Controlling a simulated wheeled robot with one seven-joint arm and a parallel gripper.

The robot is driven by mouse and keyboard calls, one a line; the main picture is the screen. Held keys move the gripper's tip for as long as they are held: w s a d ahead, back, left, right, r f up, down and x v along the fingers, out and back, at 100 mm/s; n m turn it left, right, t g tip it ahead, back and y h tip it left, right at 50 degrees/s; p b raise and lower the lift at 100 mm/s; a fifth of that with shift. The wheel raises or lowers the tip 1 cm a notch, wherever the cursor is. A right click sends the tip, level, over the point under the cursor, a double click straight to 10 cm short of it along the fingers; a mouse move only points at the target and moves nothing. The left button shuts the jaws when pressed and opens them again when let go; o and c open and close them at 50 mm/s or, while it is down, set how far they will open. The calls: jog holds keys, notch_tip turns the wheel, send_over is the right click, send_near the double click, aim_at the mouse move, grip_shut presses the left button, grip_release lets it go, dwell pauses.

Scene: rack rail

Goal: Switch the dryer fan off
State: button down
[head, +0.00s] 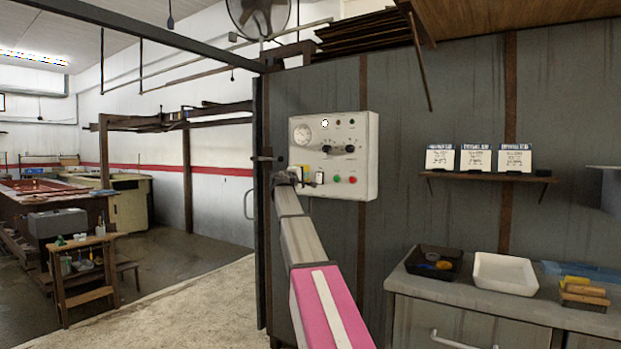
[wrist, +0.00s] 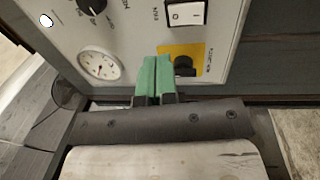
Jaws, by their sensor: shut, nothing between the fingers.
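The dryer's control box (head: 365,140) is a pale panel on the grey wall. Its fan switch (wrist: 187,14), a white rocker in a black frame, has "FAN" lettered beside it in the wrist view. In the head view the switch (head: 319,178) sits low on the panel, right of a yellow plate (head: 305,172). I cannot tell which side of the rocker is pressed. My gripper (wrist: 155,78) has green fingertips together and empty, between the dial gauge (wrist: 100,65) and the yellow plate with a black knob (wrist: 184,66). It is beside the switch, apart from it.
Black knobs (head: 349,149), a green button (head: 337,179) and a red button (head: 352,180) share the panel. A shelf (head: 485,176) with cards and a counter (head: 460,290) with trays stand right.

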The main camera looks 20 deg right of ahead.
jog(key=a, duration=0.1)
jog(key=s+a, duration=0.2)
jog(key=shift+s+a+r, duration=0.1)
jog(key=shift+s+r, duration=0.15)
jog(key=shift+r, duration=0.05)
jog(key=s+a+f+m+g+y, duration=0.15)
jog(key=s+f, duration=0.35)
jog(key=f, duration=0.8)
jog(key=s+a+f+m+g+y, duration=0.1)
jog(key=s+a+f+g+y, duration=0.3)
jog(key=f, duration=1)
jog(key=s+a+f+m+y, duration=0.15)
jog(key=s+f, duration=0.45)
jog(key=f, duration=0.7)
jog(key=s+a+f+m+g+y, duration=0.1)
jog(key=s+a+f, duration=0.3)
jog(key=s+f, duration=0.4)
jog(key=s+a+f+m+g+y, duration=0.1)
jog(key=s+a+f+g+y, duration=0.2)
jog(key=s+f, duration=0.5)
jog(key=s+a+f+m+g+y, duration=0.1)
jog(key=s+a+f+y, duration=0.3)
jog(key=s+f, duration=0.5)
jog(key=s+a+g, duration=0.1)
jog(key=s, duration=0.3)
jog(key=shift+s+a+m, duration=0.25)
jog(key=shift+a+m, duration=0.05)
jog(key=shift+a, duration=0.05)
jog(key=shift+g, duration=0.25)
